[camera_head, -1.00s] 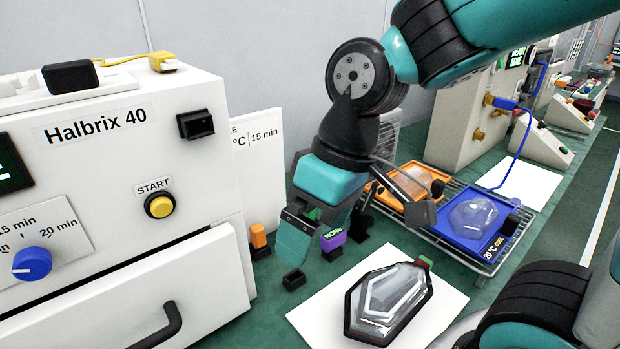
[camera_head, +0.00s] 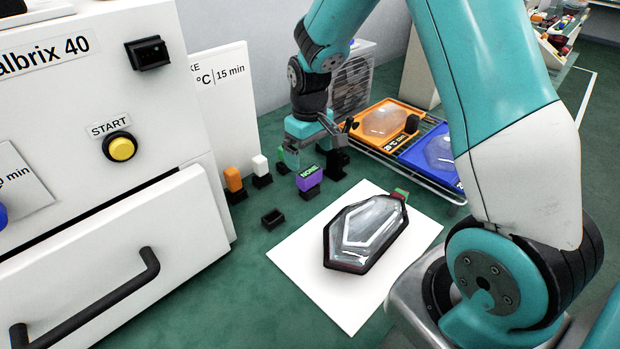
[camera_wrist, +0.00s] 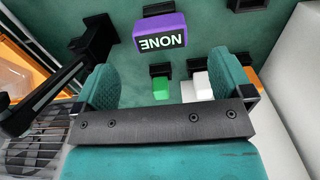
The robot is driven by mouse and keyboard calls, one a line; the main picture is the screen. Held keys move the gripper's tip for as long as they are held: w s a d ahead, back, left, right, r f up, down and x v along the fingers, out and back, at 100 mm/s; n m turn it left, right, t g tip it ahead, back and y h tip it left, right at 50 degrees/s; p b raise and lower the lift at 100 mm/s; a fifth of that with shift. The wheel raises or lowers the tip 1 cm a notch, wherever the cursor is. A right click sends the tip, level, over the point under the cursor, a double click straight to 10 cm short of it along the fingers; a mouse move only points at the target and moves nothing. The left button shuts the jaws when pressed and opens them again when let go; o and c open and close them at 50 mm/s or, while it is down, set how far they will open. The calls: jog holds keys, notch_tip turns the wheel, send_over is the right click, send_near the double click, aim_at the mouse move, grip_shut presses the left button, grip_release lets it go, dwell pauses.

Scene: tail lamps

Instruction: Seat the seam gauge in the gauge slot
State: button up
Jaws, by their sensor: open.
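A purple block marked NONE (camera_head: 308,178) stands in a black foot on the green bench; I cannot tell for certain whether it is the seam gauge. It also shows in the wrist view (camera_wrist: 161,34), ahead of my fingers and apart from them. An empty black holder (camera_head: 272,218) sits in front of it to the left; it carries no readable name, so I cannot confirm it is the gauge slot. My gripper (camera_head: 308,146) is behind the purple block, pointing down. In the wrist view my gripper (camera_wrist: 168,85) is open, with nothing held between its fingers.
Orange (camera_head: 233,178), white (camera_head: 260,165) and green (camera_wrist: 160,87) blocks stand in black holders nearby. A black stand (camera_head: 338,162) is close right of my gripper. A clear lamp lens (camera_head: 366,233) lies on a white sheet. The white machine (camera_head: 190,215) bounds the left; a rack with trays (camera_head: 385,124) is behind.

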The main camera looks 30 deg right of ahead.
aim_at(310, 171)
notch_tip(310, 171, down, 10)
jog(key=shift+r, duration=0.2)
jog(key=c, duration=1.1)
jog(key=shift+r, duration=0.1)
jog(key=shift+r+p, duration=0.1)
jog(key=shift+p, duration=0.25)
jog(key=shift+r+p, duration=1.1)
jog(key=shift+r, duration=0.25)
jog(key=shift+r, duration=0.1)
jog(key=shift+r+p, duration=0.85)
jog(key=shift+r, duration=0.1)
